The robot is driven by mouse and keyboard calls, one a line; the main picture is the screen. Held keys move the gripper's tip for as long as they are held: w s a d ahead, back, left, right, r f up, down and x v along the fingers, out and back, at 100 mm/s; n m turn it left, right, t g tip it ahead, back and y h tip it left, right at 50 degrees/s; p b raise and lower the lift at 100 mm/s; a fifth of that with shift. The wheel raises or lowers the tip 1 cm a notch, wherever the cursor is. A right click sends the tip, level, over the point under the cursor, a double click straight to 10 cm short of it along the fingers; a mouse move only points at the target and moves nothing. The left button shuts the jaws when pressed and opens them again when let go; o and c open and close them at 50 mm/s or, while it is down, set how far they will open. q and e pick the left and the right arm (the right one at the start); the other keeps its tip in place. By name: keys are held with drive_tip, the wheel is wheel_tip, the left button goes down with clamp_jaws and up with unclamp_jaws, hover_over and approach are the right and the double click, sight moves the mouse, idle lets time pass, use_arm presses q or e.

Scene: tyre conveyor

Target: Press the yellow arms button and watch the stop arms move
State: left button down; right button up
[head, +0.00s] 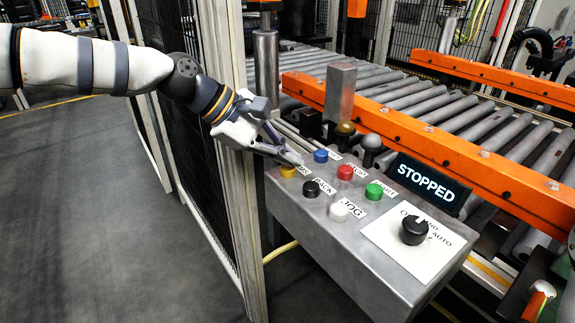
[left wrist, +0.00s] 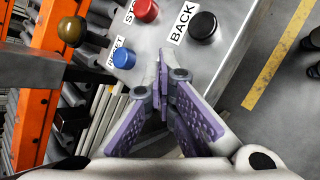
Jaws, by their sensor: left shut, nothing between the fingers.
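The yellow button (head: 287,171) is at the left end of the grey control panel (head: 393,280), its label partly covered. My left gripper (head: 296,159) is shut and empty, its fingertips close above the yellow button. I cannot tell whether they touch it. In the left wrist view the purple-padded fingers (left wrist: 163,95) meet over the panel, and the yellow button does not show there. An upright grey metal block (head: 340,92) stands by the rollers behind the panel; I cannot tell if it is a stop arm. My right gripper is out of view.
Blue (head: 321,156), red (head: 345,172), black (head: 311,189), white (head: 338,212) and green (head: 374,191) buttons crowd the panel. A display (head: 428,182) reads STOPPED. A black selector knob (head: 414,230) is at right. Orange rails (head: 440,142) flank the rollers.

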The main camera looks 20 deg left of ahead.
sight(287, 170)
use_arm(q)
drive_tip(key=shift+r, duration=0.75)
drive_tip(key=shift+r+p, duration=0.4)
drive_tip(key=shift+r, duration=2.1)
